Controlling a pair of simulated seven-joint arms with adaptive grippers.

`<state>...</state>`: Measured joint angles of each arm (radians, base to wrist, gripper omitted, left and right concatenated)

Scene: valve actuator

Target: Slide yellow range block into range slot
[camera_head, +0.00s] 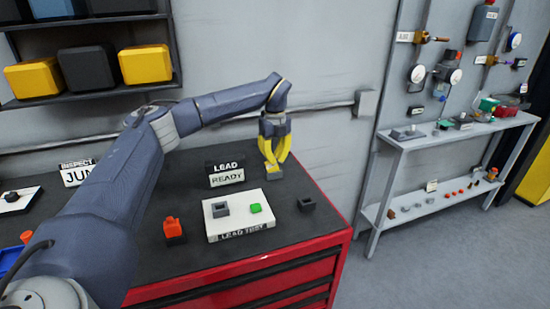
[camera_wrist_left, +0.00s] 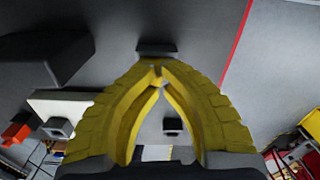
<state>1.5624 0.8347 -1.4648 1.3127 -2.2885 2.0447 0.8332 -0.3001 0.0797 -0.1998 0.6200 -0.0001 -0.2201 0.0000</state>
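My left gripper (camera_head: 275,163) reaches over the back right of the black bench top, fingers pointing down. Directly at its tips is a small dark grey block (camera_head: 275,173), which also shows past the fingertips in the left wrist view (camera_wrist_left: 157,47). The yellow fingers (camera_wrist_left: 159,74) come close together at the tips. A small tan-yellow spot shows there, but I cannot tell a yellow range block from the fingers. A dark block with an opening (camera_head: 307,204) sits at the bench's right and also shows between the fingers (camera_wrist_left: 172,125). I cannot tell which block has the range slot. My right gripper is out of view.
A white LEAD TEST board (camera_head: 240,226) carries a grey socket (camera_head: 220,210) and a green piece (camera_head: 255,208). A red-orange part (camera_head: 174,229) stands left of it. A LEAD READY sign (camera_head: 225,173) stands behind. The bench's red edge (camera_head: 322,252) is near the dark block.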

